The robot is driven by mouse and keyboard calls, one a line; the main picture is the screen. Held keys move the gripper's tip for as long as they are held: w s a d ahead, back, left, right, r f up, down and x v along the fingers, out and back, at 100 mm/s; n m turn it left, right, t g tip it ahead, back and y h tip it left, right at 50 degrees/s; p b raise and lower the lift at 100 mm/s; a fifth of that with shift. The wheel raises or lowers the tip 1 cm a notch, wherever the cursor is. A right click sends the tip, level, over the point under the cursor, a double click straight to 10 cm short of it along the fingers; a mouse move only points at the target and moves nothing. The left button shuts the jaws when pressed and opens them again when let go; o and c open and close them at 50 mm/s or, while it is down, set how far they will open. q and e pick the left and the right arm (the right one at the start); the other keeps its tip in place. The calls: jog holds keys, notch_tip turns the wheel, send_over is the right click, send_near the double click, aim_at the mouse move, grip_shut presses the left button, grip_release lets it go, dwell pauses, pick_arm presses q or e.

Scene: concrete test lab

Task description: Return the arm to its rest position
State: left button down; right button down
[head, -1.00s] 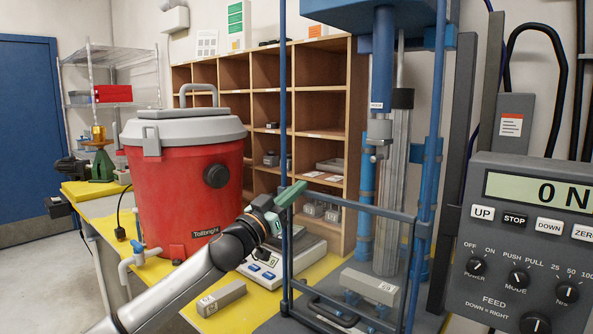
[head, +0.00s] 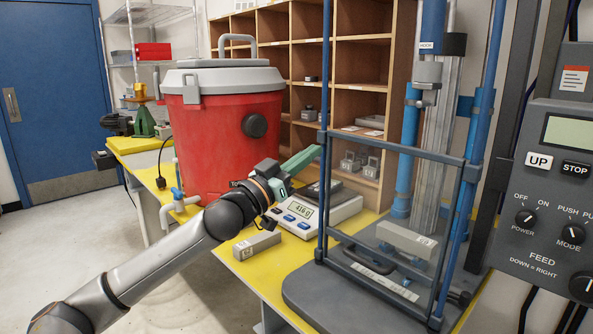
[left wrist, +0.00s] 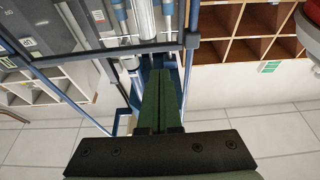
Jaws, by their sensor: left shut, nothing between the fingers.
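My left arm (head: 150,268) reaches in from the lower left of the head view. Its left gripper (head: 306,160), with green fingers, is raised in front of the wooden shelf and left of the blue test frame's guard. The green fingers are together and hold nothing. In the left wrist view the gripper (left wrist: 158,85) also shows its two green fingers side by side, with the blue frame beyond them. My right gripper is in neither view.
A red cooler (head: 225,140) stands behind my arm on the yellow bench. A scale (head: 318,215) and a metal block (head: 257,245) lie below the gripper. The blue guard frame (head: 395,155) and a control panel (head: 548,200) stand right. Floor at the left is clear.

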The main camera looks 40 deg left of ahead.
pick_arm(q)
jog(key=shift+b+v, duration=0.4)
jog(key=shift+v, duration=1.3)
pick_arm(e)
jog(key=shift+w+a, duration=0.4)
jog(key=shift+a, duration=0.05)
pick_arm(q)
jog(key=shift+r, duration=0.1)
jog(key=shift+s, duration=0.1)
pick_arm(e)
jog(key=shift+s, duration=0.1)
